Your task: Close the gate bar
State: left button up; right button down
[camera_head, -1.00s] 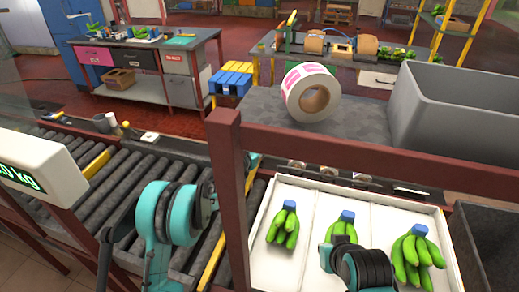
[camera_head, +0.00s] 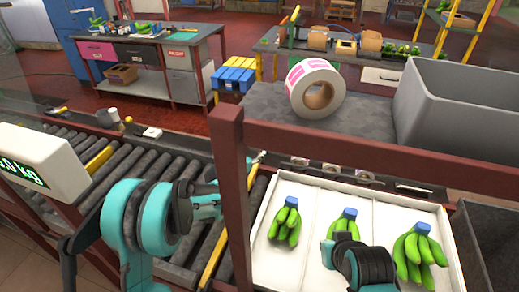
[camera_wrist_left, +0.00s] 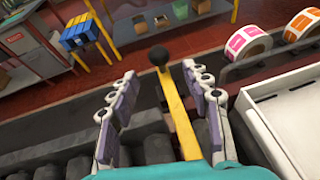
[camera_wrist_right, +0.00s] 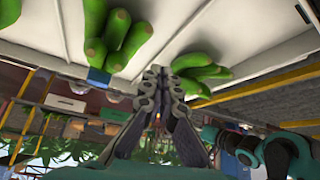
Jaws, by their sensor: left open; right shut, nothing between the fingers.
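The gate bar (camera_wrist_left: 178,115) is a yellow bar with a dark round knob at its far end. In the left wrist view it runs lengthwise between the two fingers of my left gripper (camera_wrist_left: 160,75). These fingers are open, one on each side of the bar, with gaps visible. In the head view my left arm reaches toward the red post, which hides much of that gripper. My right gripper (camera_wrist_right: 158,75) is shut and empty in its wrist view, near green bananas.
A white compartmented tray (camera_head: 322,195) holds banana bunches with blue tops. A red frame post (camera_head: 233,200) and crossbar stand in front. The roller conveyor (camera_head: 130,165) runs at left beside a scale display (camera_head: 40,165). A label roll (camera_head: 316,90) and grey bin (camera_head: 460,105) stand behind.

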pick_arm(q)
jog(key=shift+v, duration=1.95)
jog(key=s+a+r+m+g+y, duration=0.1)
jog(key=s+a+r+m, duration=0.2)
jog(key=s+m, duration=0.45)
jog(key=s+a+r+m+g+y, duration=0.1)
jog(key=s+a+r+m, duration=0.25)
jog(key=s+m, duration=0.4)
jog(key=s+a+f+m+g+y, duration=0.1)
jog(key=s+a+f+m+y, duration=0.1)
jog(key=s+a+m, duration=0.2)
jog(key=s+a+f+m+g+y, duration=0.2)
jog(key=s+a+m, duration=0.2)
jog(key=s+m, duration=0.7)
jog(key=s, duration=0.7)
jog(key=shift+a, duration=0.3)
